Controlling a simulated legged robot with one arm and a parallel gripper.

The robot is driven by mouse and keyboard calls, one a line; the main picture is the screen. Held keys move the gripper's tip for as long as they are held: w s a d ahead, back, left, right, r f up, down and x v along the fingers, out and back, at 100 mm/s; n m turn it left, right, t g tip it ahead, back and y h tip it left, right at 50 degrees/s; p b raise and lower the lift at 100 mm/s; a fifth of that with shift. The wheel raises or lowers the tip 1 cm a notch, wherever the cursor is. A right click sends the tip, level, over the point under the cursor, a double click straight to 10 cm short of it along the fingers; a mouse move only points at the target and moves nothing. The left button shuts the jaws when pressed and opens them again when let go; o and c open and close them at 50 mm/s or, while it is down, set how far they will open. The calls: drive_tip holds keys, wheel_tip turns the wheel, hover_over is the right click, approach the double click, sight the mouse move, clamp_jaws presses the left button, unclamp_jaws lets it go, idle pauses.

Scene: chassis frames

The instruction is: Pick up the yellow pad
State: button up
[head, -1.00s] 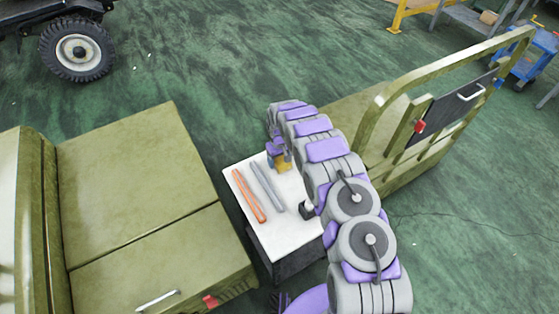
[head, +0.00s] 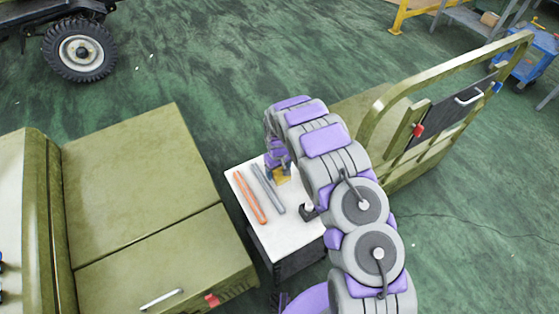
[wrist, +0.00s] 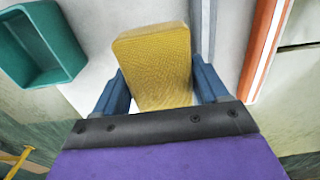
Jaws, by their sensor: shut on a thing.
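The yellow pad (wrist: 153,62) is a textured block between the two blue fingers of my gripper (wrist: 160,85) in the wrist view. The fingers are shut on its sides. In the head view the pad (head: 281,176) shows as a small patch under the end of my arm, at the far part of a white-topped stand (head: 280,240). My gripper (head: 279,163) is partly hidden there by the arm. I cannot tell whether the pad touches the white top.
An orange bar (head: 250,196) and a grey bar (head: 268,188) lie left of the pad. A teal tray (wrist: 70,70) shows in the wrist view. Olive vehicle bodywork (head: 140,190) stands close on the left, and an olive frame with a dark panel (head: 450,105) on the right.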

drive_tip(key=s, duration=0.3)
drive_tip(key=s+p, duration=0.1)
drive_tip(key=s, duration=0.5)
drive_tip(key=shift+a+r, duration=0.15)
drive_tip(key=shift+r, duration=0.25)
drive_tip(key=o, duration=0.5)
drive_tip(key=shift+c, duration=0.2)
drive_tip(key=c, duration=0.3)
drive_tip(key=shift+c, duration=0.2)
